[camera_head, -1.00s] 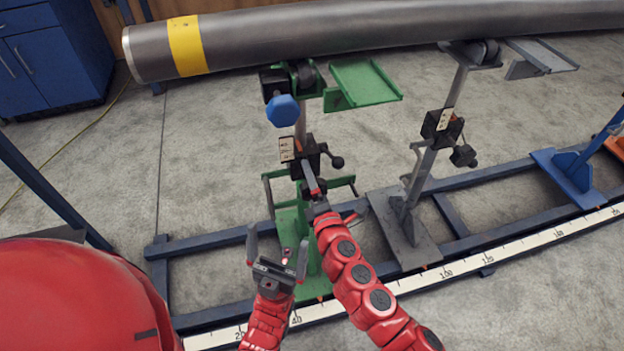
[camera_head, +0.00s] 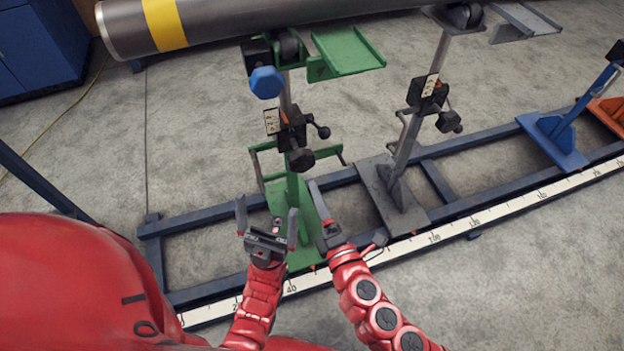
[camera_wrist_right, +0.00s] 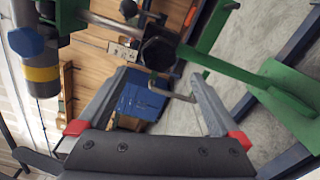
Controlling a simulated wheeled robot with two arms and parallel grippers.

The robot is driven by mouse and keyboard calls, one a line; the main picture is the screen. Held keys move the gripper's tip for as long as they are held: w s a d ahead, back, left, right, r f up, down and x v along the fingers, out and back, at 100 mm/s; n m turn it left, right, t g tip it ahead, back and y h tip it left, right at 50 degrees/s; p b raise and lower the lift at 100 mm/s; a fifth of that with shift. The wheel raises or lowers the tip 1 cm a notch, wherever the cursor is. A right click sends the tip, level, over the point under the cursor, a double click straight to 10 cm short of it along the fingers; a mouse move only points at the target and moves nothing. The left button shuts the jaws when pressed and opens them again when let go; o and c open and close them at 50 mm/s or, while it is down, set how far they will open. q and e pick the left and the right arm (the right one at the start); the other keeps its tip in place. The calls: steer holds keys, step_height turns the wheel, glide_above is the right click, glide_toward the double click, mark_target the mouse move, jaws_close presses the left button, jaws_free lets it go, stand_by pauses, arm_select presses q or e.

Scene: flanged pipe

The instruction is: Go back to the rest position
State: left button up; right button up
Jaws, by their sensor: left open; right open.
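My left gripper (camera_head: 268,226) is open and empty, low in front of the green pipe stand (camera_head: 294,190). My right gripper (camera_head: 322,212) is just to its right, by the foot of the same stand. In the right wrist view the right gripper (camera_wrist_right: 160,105) shows two spread fingers with nothing between them. Beyond them are the black clamp knob (camera_wrist_right: 158,52) and a green part of the stand (camera_wrist_right: 240,75). The grey flanged pipe (camera_head: 230,18) with a yellow band lies across the stands at the top.
A grey stand (camera_head: 405,170) is right of the green one. A blue stand (camera_head: 560,135) is further right. Blue rails with a white ruler strip (camera_head: 440,236) run along the floor. A blue cabinet (camera_head: 55,45) is at the far left. Bare concrete lies between.

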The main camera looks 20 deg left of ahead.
steer(key=shift+v, duration=1)
